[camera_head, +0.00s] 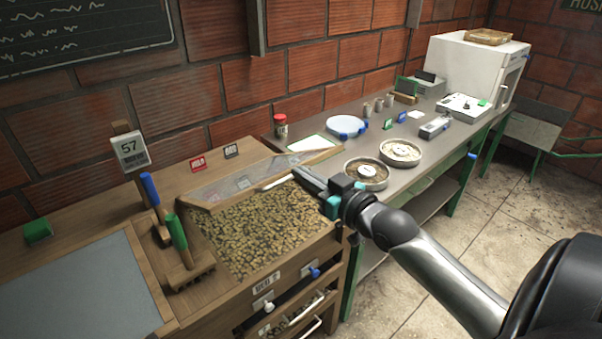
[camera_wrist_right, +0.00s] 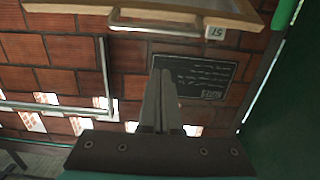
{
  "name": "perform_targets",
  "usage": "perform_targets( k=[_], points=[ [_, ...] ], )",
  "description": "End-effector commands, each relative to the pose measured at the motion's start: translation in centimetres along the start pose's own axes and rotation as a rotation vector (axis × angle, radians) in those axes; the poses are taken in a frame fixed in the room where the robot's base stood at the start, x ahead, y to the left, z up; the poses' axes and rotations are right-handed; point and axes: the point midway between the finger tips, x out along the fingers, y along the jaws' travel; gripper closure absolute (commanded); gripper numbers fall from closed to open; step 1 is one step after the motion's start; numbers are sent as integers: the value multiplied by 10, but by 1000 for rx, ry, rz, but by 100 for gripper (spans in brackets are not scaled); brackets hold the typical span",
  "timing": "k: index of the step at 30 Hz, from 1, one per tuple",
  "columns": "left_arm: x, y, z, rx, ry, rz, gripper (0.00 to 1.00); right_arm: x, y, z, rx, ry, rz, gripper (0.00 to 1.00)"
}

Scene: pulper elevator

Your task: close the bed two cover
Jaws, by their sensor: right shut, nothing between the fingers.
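The bed two cover (camera_head: 225,182) is a wood-framed, see-through panel with a pale bar handle (camera_head: 277,181). It stands raised and tilted at the back of the bed. The bed (camera_head: 255,235), labelled "BED 2" on its front, is uncovered and shows brown beans. My right gripper (camera_head: 297,170) is over the bed's right back part, near the handle's right end. Its fingers are together and empty. In the right wrist view, the fingers (camera_wrist_right: 163,75) point toward the brick wall, with the cover's frame and handle (camera_wrist_right: 155,25) above them, apart. My left gripper is not in view.
A green-handled wooden rake (camera_head: 185,250) and a blue-handled tool (camera_head: 150,190) stand left of the bed, beside a grey-covered bed (camera_head: 75,285). To the right, a bench holds round trays (camera_head: 400,152) and a red-lidded jar (camera_head: 281,126). Drawers are below the bed.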

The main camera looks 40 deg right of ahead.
Motion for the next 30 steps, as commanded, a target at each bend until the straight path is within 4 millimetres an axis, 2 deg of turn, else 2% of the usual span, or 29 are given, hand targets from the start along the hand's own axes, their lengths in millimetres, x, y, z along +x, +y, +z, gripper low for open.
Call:
perform_targets(
  k=[12,21,24,30],
  points=[
    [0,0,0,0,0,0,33,54,0,-1,0,3,-1,100],
    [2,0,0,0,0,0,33,86,-1,0,-1,0,-1,100],
    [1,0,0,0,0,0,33,74,-1,14,0,-4,-1,100],
    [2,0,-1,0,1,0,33,63,0,27,-2,-2,0,100]
  ],
)
